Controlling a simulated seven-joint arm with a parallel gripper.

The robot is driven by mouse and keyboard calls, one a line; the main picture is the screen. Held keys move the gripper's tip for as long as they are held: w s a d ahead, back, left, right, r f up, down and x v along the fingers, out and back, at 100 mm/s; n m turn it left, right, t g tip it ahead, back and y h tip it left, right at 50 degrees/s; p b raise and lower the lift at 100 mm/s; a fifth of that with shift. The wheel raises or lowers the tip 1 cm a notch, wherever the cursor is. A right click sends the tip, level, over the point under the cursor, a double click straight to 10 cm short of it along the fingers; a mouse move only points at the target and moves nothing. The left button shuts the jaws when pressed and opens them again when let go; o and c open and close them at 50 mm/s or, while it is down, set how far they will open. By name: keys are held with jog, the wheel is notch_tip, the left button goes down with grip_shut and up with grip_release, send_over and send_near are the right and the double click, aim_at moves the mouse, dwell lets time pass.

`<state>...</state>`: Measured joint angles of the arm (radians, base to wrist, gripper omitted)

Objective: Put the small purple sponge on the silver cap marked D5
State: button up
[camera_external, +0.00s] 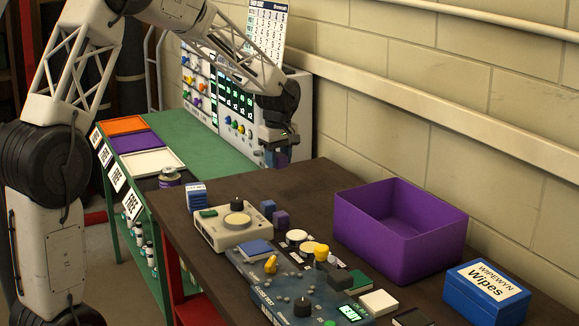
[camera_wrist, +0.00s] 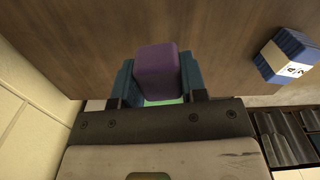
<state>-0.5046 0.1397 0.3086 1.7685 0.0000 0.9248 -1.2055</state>
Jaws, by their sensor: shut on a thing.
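My gripper (camera_external: 275,152) is raised above the far end of the brown table, near the wall. In the wrist view my gripper (camera_wrist: 157,82) is shut on a small purple sponge (camera_wrist: 156,68), held between two teal fingers. Another purple block (camera_external: 281,219) stands on the table beside a blue block (camera_external: 268,207). Pale round caps (camera_external: 296,237) sit near the blue control panel (camera_external: 258,292). No D5 mark is readable, so I cannot tell which cap is D5.
A large open purple bin (camera_external: 400,235) and a blue wipes box (camera_external: 486,293) stand along the wall side. A cream device (camera_external: 217,235) sits at the table's left, near a blue-and-white stack (camera_external: 196,195). A green bench (camera_external: 200,135) with trays lies beyond.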

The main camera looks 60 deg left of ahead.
jog(key=shift+a, duration=0.1)
jog(key=shift+m, duration=0.4)
jog(key=s+a+f, duration=0.1)
jog(key=s+a, duration=0.3)
jog(key=a, duration=0.1)
jog(key=s+a+f, duration=0.1)
jog(key=s+a, duration=0.3)
jog(key=a, duration=0.2)
jog(key=s+a+f, duration=0.1)
jog(key=s+a, duration=0.3)
jog(key=a, duration=0.2)
jog(key=shift+f, duration=0.4)
jog(key=s+a+f, duration=0.3)
jog(key=s+a, duration=1)
jog(key=s, duration=0.2)
jog(key=shift+s+f+m, duration=0.3)
jog(key=shift+f+m, duration=0.05)
jog(key=shift+m, duration=0.05)
jog(key=shift+w+a, duration=0.1)
send_over(169, 169)
jog(key=shift+a+f, duration=0.1)
jog(key=shift+f, duration=0.65)
jog(key=shift+f, duration=0.1)
jog(key=shift+f, duration=1.65)
jog(key=shift+f, duration=0.15)
